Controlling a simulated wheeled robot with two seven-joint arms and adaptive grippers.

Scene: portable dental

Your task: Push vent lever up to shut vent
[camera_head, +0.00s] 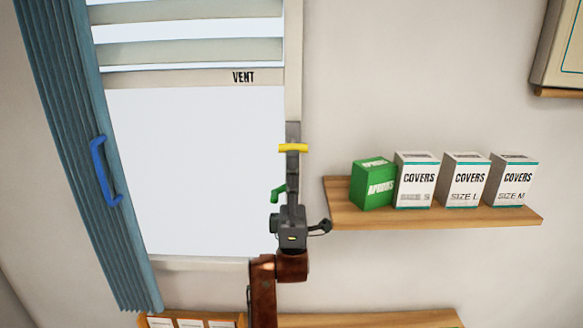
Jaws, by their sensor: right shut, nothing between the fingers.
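The vent (190,52), labelled "VENT" on its lower strip, is at the top of the window, with pale slats and bright gaps between them. A yellow handle (293,148), which looks like the vent lever, crosses a dark upright strip on the window's right frame. My right gripper (292,192) is shut and empty. It points up along the frame, just below the yellow handle. I cannot tell whether its tips touch the lever. A small green tab (278,193) sticks out left beside the gripper, partly hidden. My left gripper is not in view.
A blue blind (75,130) with a blue handle (102,172) hangs at the left. A wooden shelf (440,218) at the right holds a green box (373,185) and white cover boxes (466,180). The wall between frame and shelf is bare.

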